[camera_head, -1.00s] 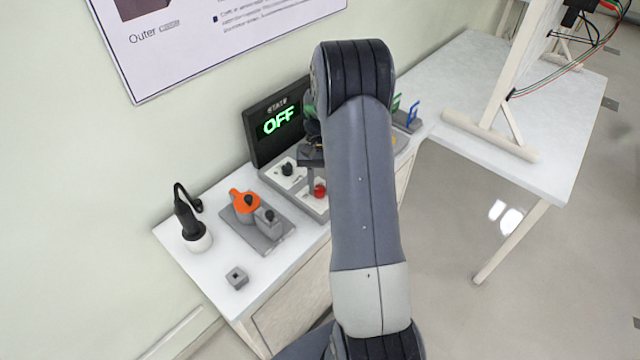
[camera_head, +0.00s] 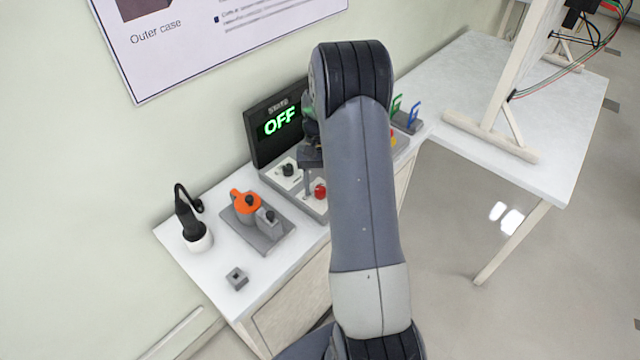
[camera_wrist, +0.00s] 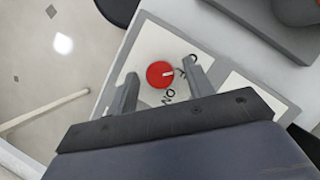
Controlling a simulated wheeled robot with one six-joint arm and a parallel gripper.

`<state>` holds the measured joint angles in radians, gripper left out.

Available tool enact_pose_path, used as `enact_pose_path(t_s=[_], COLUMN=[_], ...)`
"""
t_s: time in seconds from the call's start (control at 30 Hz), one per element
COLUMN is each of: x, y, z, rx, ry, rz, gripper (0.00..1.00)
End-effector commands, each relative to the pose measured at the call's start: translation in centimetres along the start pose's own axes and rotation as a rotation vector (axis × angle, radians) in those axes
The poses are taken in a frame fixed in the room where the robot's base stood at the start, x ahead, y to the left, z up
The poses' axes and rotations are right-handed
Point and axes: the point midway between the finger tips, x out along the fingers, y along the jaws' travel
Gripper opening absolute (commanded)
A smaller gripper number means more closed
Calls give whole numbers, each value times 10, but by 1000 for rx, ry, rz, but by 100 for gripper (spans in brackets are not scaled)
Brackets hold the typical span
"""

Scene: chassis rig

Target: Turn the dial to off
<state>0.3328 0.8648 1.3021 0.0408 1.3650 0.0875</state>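The red dial (camera_wrist: 160,75) sits on a white panel (camera_wrist: 150,42) in the wrist view. Its white pointer mark faces right, toward the partly covered OFF lettering; the ON lettering is just below the dial. My gripper (camera_wrist: 160,69) is open, with one finger on each side of the dial and a visible gap to both. In the head view the red dial (camera_head: 320,192) shows beside my arm, just below the gripper. The state display (camera_head: 280,122) reads OFF in green letters.
A black knob (camera_head: 288,170) is on the neighbouring white panel. Orange and grey parts stand on a grey tray (camera_head: 272,246) to the left, with a black lamp-like object (camera_head: 190,220) and a small grey block (camera_head: 236,278) nearby. The display stands behind the panels.

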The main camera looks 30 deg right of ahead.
Motion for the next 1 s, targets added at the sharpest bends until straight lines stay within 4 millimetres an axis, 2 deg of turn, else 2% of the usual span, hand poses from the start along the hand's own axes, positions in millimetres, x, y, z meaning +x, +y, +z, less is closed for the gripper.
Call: enact_pose_path(t_s=[0.23,0.37,0.73,0.9,1.0], x=[-1,-10,-82,-102,-106], y=[0,0,0,0,0], z=[0,-1,-1,-1,0], rx=[0,0,1,1,1], ry=[0,3,4,1,1], rz=[0,0,0,0,0], gripper=[50,50,50,50,50])
